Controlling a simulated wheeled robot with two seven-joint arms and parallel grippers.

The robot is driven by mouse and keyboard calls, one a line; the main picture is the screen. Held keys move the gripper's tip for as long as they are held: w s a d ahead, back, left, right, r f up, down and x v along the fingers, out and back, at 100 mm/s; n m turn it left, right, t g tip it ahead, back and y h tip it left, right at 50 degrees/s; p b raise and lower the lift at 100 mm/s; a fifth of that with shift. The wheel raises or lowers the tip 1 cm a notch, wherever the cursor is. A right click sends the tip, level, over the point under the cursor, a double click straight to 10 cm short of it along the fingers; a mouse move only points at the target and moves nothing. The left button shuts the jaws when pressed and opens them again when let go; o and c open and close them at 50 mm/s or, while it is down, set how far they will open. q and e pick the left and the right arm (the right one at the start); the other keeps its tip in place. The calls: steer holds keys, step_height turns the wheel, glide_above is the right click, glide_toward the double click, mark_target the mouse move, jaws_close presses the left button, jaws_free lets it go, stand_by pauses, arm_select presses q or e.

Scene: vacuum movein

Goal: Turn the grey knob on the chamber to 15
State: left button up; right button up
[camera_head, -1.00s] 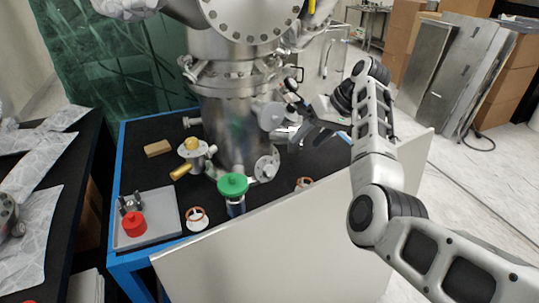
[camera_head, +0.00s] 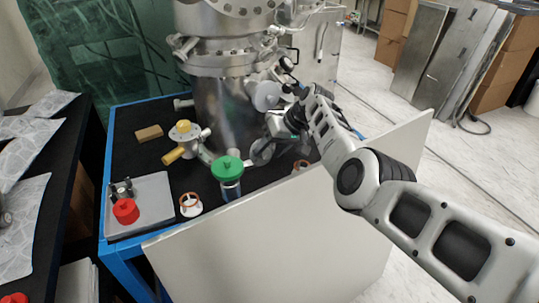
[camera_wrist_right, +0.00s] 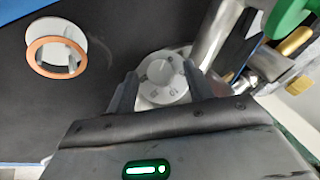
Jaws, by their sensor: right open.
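The steel chamber (camera_head: 222,112) stands on the black-topped table in the head view. In the right wrist view the round grey knob (camera_wrist_right: 163,80) faces the camera, with numbers around its face. My right gripper (camera_wrist_right: 160,82) is open, with one dark finger on each side of the knob. I cannot tell whether the fingers touch it. In the head view my right gripper (camera_head: 272,132) is at the right side of the chamber, and the knob cannot be made out there. The knob's exact setting is too small to read surely. My left gripper is not in view.
A green handwheel (camera_head: 227,167) stands in front of the chamber. A yellow-handled valve (camera_head: 184,140) is to its left. A grey tray (camera_head: 155,190) holds a red-capped part. A white panel (camera_head: 270,245) stands along the table's front, below my right arm.

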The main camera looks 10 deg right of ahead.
steer(key=shift+w+a+f, duration=0.15)
steer(key=shift+a+f, duration=0.05)
steer(key=shift+f, duration=0.15)
steer(key=c, duration=1)
